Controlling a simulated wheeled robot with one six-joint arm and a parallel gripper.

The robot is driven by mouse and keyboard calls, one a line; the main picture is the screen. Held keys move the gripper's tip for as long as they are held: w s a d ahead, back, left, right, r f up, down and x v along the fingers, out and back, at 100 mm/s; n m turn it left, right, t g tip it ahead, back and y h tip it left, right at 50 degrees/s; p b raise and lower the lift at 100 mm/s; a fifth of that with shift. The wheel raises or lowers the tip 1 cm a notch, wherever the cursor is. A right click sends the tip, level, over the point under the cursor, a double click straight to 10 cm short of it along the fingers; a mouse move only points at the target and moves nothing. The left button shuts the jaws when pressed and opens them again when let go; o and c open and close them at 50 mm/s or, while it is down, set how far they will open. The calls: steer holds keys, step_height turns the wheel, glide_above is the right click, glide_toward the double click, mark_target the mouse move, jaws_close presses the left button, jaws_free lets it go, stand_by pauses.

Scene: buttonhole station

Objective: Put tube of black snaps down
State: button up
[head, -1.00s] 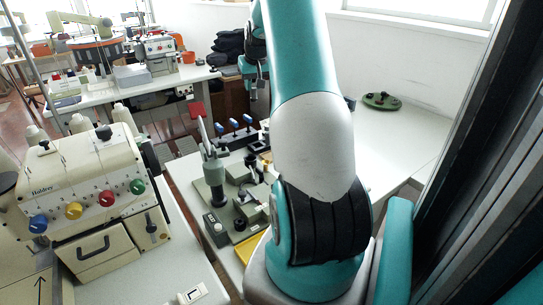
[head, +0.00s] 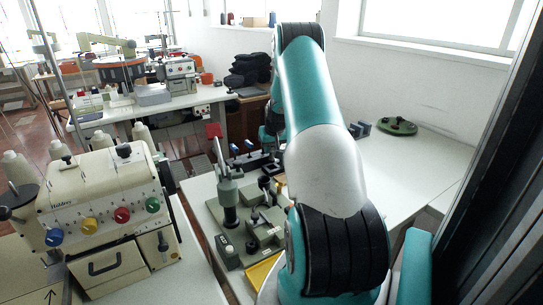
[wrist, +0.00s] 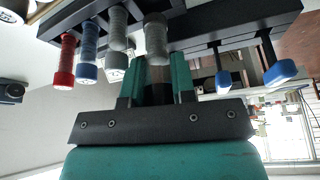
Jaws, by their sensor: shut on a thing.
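In the head view my arm hides the gripper and tube.
Blue-tipped levers (wrist: 280,72) stand close to the right of the gripper in the wrist view. In the head view, a grey-green press (head: 228,190) stands left of my arm, beside a cream Holdrey machine (head: 105,205).

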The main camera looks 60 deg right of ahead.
mark_target(272, 155)
steer(key=shift+f, duration=1.9)
steer(key=shift+f, duration=0.1)
steer(key=o, duration=0.6)
steer(key=shift+o, duration=0.2)
steer(key=shift+r, duration=0.45)
steer(key=b+v, duration=0.1)
steer(key=v, duration=1)
steer(key=shift+s+r, duration=0.15)
steer(key=shift+a, duration=0.15)
